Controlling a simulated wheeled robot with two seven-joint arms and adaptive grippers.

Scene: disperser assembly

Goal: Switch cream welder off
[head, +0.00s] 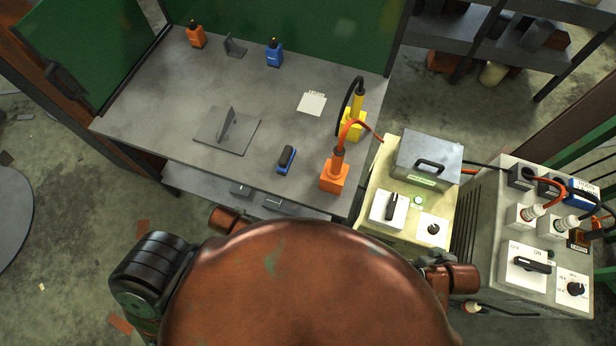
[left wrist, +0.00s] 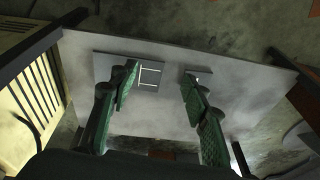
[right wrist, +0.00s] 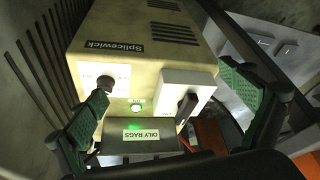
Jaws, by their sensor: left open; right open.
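The cream welder (head: 376,178) stands right of the workbench in the head view. Its front also shows in the right wrist view (right wrist: 150,62), with a "Splicewick" label. A black switch handle (right wrist: 186,108) sits on a white plate, tilted in that view. Beside it are a lit green lamp (right wrist: 136,107) and a round black knob (right wrist: 107,84). My right gripper (right wrist: 163,82) is open and empty before this panel; its left finger appears close to the knob, contact unclear. My left gripper (left wrist: 160,72) is open and empty, facing a grey surface. Neither gripper shows in the head view.
A grey metal box (head: 428,154) labelled "OILY RAGS" is on the cream welder. A grey machine (head: 490,225) with its own switch and cables stands to the right. The workbench (head: 180,95) holds an orange torch (head: 334,178), a yellow torch (head: 352,122) and small tools.

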